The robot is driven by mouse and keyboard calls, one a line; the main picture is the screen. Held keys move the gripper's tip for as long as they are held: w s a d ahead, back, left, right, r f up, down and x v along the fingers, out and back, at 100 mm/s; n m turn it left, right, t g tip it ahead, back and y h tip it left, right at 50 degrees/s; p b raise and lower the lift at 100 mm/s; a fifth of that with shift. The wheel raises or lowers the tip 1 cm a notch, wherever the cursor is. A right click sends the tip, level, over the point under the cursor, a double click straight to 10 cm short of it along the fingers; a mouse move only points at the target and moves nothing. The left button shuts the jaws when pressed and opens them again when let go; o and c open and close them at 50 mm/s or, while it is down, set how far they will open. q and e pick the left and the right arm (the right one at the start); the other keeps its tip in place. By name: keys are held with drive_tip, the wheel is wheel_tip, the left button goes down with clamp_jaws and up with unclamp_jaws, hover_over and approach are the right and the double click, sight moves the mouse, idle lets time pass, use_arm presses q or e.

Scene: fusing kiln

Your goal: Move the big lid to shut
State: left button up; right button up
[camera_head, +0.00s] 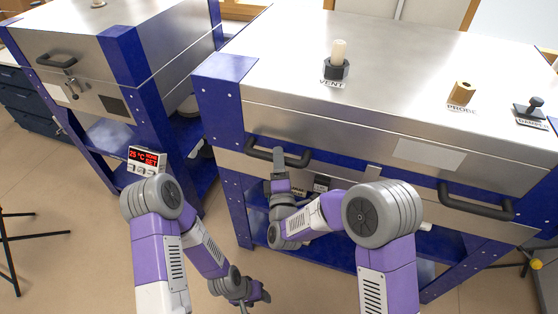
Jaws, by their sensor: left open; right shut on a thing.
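The big lid (390,75) is the broad steel top of the right-hand kiln. It lies level or nearly so over the blue body; I cannot tell whether a gap remains at its lower edge. Its front carries two black handles, a left handle (298,161) and a right handle (475,203). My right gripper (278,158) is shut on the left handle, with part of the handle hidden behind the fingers. My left gripper (262,295) is open and empty, low over the floor in front of the kiln.
On the lid stand a vent plug (338,62), a brass probe block (461,93) and a black knob (532,108). A smaller kiln (95,45) stands at left. A controller with a red display (147,158) stands between. Floor at lower left is clear beside a black stand (12,240).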

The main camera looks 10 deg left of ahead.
drive_tip(key=p+v, duration=0.1)
drive_tip(key=v, duration=0.6)
drive_tip(key=shift+s, duration=0.25)
drive_tip(key=shift+d, duration=0.1)
drive_tip(key=s+d+f+m+g+p, duration=0.2)
drive_tip(key=d+f+m+g, duration=0.3)
drive_tip(key=f, duration=0.3)
drive_tip(key=s+d+f+m+g+p, duration=0.1)
drive_tip(key=d+f+m+g+p, duration=0.35)
drive_tip(key=f, duration=0.45)
drive_tip(key=s+d+f+m+g+p, duration=0.1)
drive_tip(key=s+d+f+m+g, duration=0.1)
drive_tip(key=s+m+g, duration=0.3)
drive_tip(key=s+d+f+m+g+y+p, duration=0.1)
drive_tip(key=s+f+m+g, duration=0.3)
drive_tip(key=s+m, duration=0.5)
drive_tip(key=s+d+g, duration=0.1)
drive_tip(key=s, duration=0.2)
drive_tip(key=shift+s+d, duration=0.2)
drive_tip(key=shift+s, duration=0.2)
drive_tip(key=shift+f, duration=0.1)
